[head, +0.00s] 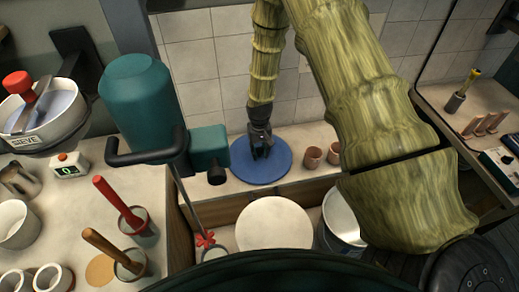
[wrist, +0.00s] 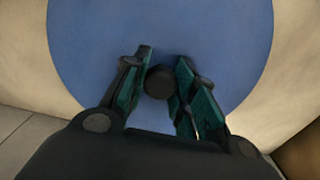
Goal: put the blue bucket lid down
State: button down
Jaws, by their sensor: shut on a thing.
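The blue bucket lid (head: 277,171) is a flat round disc with a dark knob at its centre. In the head view it lies over the pale counter at the back, below the tiled wall; I cannot tell whether it touches the surface. My gripper (head: 262,151) points down at the lid's middle and is shut on its knob. In the wrist view the dark knob (wrist: 160,82) sits between the green-padded fingers of my gripper (wrist: 163,88), with the blue lid (wrist: 90,45) filling much of the picture behind them.
Small terracotta cups (head: 312,157) stand close to the lid's right. A round cream disc (head: 274,224) and an open white bucket (head: 343,217) stand in front, below the counter. A green mixer (head: 142,97) rises at the left. The tiled wall (head: 200,65) is close behind.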

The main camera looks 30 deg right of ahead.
aim_at(260, 149)
jog(key=shift+f, duration=0.15)
jog(key=c, duration=1.1)
grip_release()
jog(key=shift+c, duration=0.2)
notch_tip(260, 149, up, 12)
jog(key=b, duration=0.4)
